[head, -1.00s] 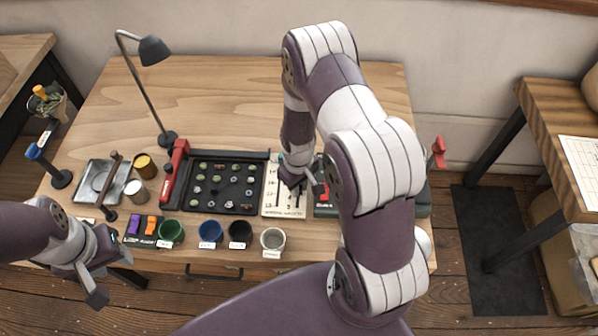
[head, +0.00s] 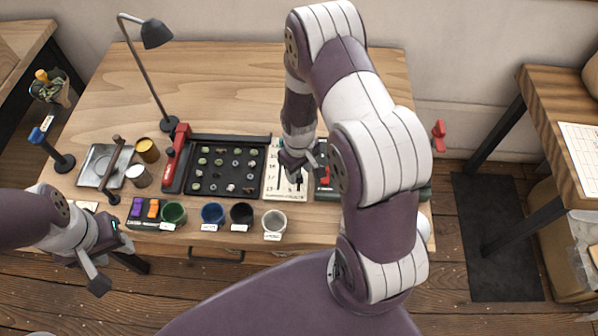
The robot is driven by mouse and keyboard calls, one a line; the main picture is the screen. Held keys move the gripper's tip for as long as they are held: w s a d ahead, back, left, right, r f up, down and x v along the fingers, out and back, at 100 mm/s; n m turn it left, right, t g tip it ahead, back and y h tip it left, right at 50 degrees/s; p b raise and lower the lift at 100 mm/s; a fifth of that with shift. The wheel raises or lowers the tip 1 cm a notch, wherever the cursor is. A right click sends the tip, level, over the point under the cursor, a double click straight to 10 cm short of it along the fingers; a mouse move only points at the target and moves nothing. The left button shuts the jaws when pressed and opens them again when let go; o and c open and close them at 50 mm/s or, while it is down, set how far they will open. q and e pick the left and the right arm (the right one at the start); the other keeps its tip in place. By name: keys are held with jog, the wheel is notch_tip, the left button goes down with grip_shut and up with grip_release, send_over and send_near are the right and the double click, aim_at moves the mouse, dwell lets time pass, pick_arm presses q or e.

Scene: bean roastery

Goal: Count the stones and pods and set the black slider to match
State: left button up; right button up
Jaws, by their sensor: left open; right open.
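The black sorting tray (head: 246,188) lies on the table in the head view, holding several small greenish, grey and brown pieces. They are too small to tell stones from pods surely. Right of it is a white scale board (head: 272,190) with numbers and slots. A small dark piece, apparently the black slider (head: 299,188), shows low on the board. My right gripper (head: 294,172) is open over the board and hides part of it; I cannot tell whether it touches the slider. My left gripper (head: 108,258) is open and empty off the table's front left edge.
Green (head: 174,213), blue (head: 212,214), black (head: 241,214) and white (head: 275,221) cups line the front edge. A red-handled tool (head: 176,155) stands left of the tray, near a lamp (head: 156,35). The table's back is clear.

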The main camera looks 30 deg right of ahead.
aim_at(299, 177)
notch_tip(299, 177, up, 11)
jog(key=shift+f, duration=0.15)
jog(key=shift+s, duration=0.1)
jog(key=s+a+r+m+t, duration=0.1)
jog(key=s+a+r+m, duration=0.1)
jog(key=s+a+r, duration=0.3)
jog(key=s+r, duration=0.3)
jog(key=shift+s+a, duration=0.15)
jog(key=shift+s, duration=0.25)
dwell(0.4)
